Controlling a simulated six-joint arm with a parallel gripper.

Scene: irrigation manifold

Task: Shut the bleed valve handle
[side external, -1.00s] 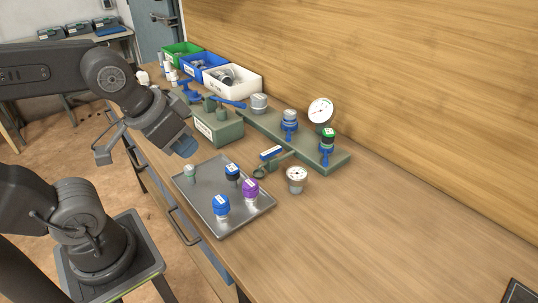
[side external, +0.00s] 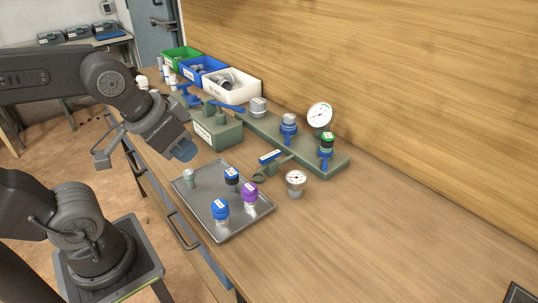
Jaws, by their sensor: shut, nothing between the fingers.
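A smaller green fitting with a blue labelled piece (side external: 270,156) lies between the tray and the manifold. No readable lettering shows which one is the bleed valve. The green manifold plate (side external: 262,130) runs along the wall side and carries blue-handled valves, one at the right end (side external: 326,153). My gripper (side external: 184,151) is shut and empty, pointing down above the near bench edge, left of the block and apart from every handle.
A grey tray (side external: 232,226) holds several capped fittings in front of the block. A loose gauge (side external: 296,181) stands right of it, and another gauge (side external: 319,115) is on the manifold. White (side external: 238,95), blue and green bins stand behind.

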